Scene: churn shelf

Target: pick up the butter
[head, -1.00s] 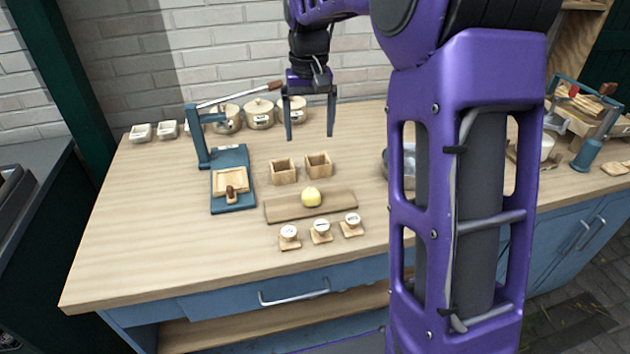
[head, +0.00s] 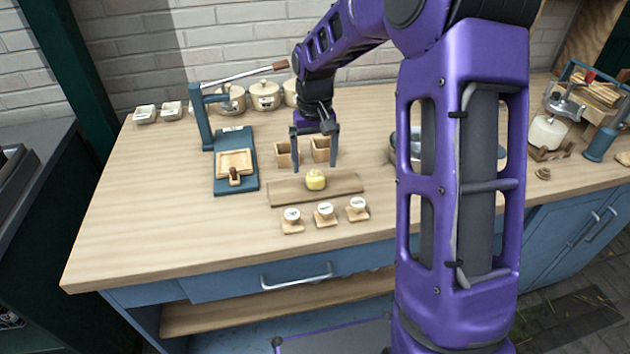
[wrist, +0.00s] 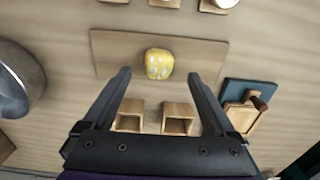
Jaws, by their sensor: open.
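The butter is a small rounded yellow lump (head: 316,180) on a flat wooden board (head: 345,185) on the worktop. In the wrist view the butter (wrist: 159,64) lies beyond my fingertips, near the middle between them, on the board (wrist: 205,55). My gripper (head: 315,169) is open and empty, fingers pointing down. In the wrist view my gripper (wrist: 159,75) has its fingers spread wider than the butter. It looks to be above the butter and on its wall side; the exact height is hard to tell.
Two small wooden boxes (wrist: 177,118) stand behind the board, under my gripper. Several white-topped wooden pieces (head: 325,213) stand in front. A blue lever press (head: 237,160) is to the left. A metal bowl (wrist: 15,85) shows in the wrist view. The worktop's left front is clear.

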